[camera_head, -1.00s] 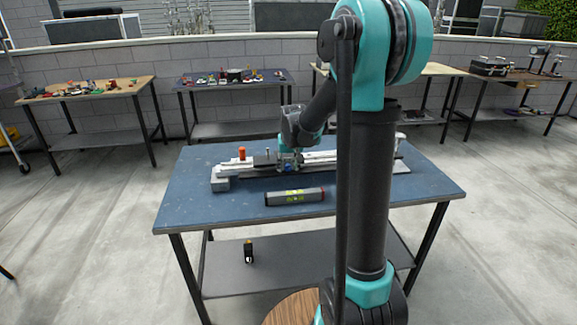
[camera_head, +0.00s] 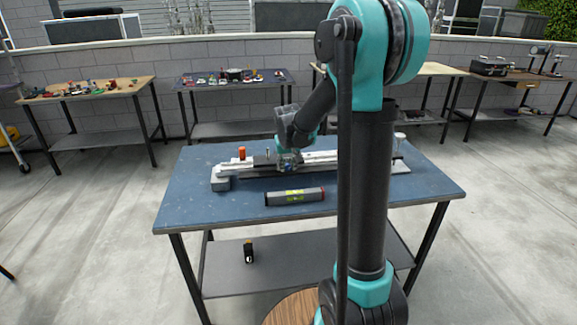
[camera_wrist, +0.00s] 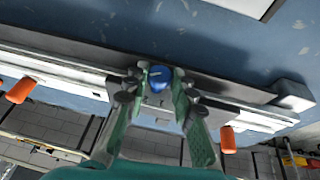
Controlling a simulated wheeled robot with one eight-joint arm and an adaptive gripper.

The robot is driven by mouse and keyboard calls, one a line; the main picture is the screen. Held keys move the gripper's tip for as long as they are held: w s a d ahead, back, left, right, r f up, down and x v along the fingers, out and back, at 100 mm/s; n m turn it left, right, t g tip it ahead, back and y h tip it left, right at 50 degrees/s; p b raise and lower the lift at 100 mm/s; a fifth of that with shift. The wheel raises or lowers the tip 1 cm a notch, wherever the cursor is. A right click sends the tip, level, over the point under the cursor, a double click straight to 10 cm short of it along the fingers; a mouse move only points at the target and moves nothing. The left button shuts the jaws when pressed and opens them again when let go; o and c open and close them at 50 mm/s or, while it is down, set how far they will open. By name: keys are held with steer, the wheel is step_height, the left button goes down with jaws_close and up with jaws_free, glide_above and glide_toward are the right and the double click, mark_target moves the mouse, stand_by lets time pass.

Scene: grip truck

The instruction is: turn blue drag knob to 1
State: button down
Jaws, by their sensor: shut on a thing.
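The blue drag knob (camera_wrist: 160,77) sits on the grey rail device (camera_wrist: 230,97), between my gripper's fingertips in the wrist view. A pale mark shows on the knob's face. My gripper (camera_wrist: 155,95) is shut on the knob, with one green finger on each side. In the head view my gripper (camera_head: 288,160) is at the middle of the rail device (camera_head: 330,167) on the blue table, and the knob is only a small blue spot there. Any numbers around the knob are too small to read.
A small dark object (camera_head: 248,252) stands on the lower shelf. The table's left front is clear.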

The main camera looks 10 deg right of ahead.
steer(key=h, duration=0.2)
steer(key=a+h, duration=0.1)
steer(key=shift+f+n+h, duration=0.1)
steer(key=shift+n+h, duration=0.3)
steer(key=h, duration=0.3)
steer(key=shift+a+f+n, duration=0.2)
steer(key=shift+n, duration=0.2)
steer(key=h, duration=0.3)
steer(key=n+t+h, duration=0.1)
steer(key=shift+a+f, duration=0.15)
steer(key=shift+f, duration=0.15)
steer(key=shift+f+n+t+h, duration=0.2)
steer(key=shift+n+t+h, duration=0.15)
steer(key=shift+h, duration=1.15)
steer(key=c, duration=1.3)
jaws_free()
steer(key=shift+a, duration=0.1)
